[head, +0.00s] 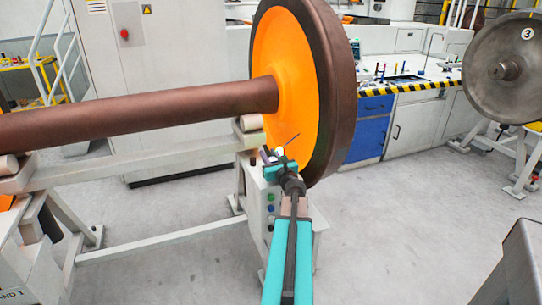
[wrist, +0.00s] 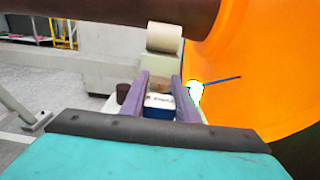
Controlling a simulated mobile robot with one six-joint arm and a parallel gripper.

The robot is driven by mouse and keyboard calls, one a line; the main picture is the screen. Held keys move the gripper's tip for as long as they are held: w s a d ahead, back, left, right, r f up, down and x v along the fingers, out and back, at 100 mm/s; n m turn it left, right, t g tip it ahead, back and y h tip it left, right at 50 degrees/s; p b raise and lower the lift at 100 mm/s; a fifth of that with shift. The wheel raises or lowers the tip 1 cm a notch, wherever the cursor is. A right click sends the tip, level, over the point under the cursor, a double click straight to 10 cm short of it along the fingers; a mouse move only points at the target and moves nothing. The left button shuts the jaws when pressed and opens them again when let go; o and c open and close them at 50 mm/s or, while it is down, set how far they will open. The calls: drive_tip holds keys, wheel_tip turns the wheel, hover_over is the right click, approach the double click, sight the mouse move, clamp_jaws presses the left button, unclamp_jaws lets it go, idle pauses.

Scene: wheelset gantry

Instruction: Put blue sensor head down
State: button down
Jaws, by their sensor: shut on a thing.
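My gripper (wrist: 160,90) has its two purple fingers on either side of the blue sensor head (wrist: 158,113), a small block with a white labelled top and a blue face. In the head view my gripper (head: 270,158) is low beside the orange wheel face, over the top of a grey pedestal (head: 257,205) with coloured buttons. The sensor head is mostly hidden there by the gripper. I cannot tell whether its underside touches the pedestal top.
The wheel (head: 292,80) and brown axle (head: 140,112) rest on a beige stand close by. A white rounded piece (wrist: 195,92) with a thin dark rod is right of the fingers, near the wheel. A brown cylinder (wrist: 123,93) stands left. Floor at right is partly clear.

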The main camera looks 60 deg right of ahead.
drive_tip(key=c, duration=1.4)
unclamp_jaws()
drive_tip(key=shift+d, duration=0.1)
drive_tip(key=shift+o, duration=0.2)
drive_tip(key=shift+s+r, duration=0.1)
drive_tip(key=shift+b+v, duration=0.3)
drive_tip(key=shift+v, duration=4.7)
drive_tip(key=shift+r+p, duration=0.15)
drive_tip(key=shift+p, duration=0.3)
drive_tip(key=shift+s+a+p, duration=0.4)
drive_tip(key=shift+s+p, duration=0.1)
drive_tip(key=shift+p, duration=0.6)
drive_tip(key=shift+s+p, duration=0.15)
drive_tip(key=shift+p, duration=0.2)
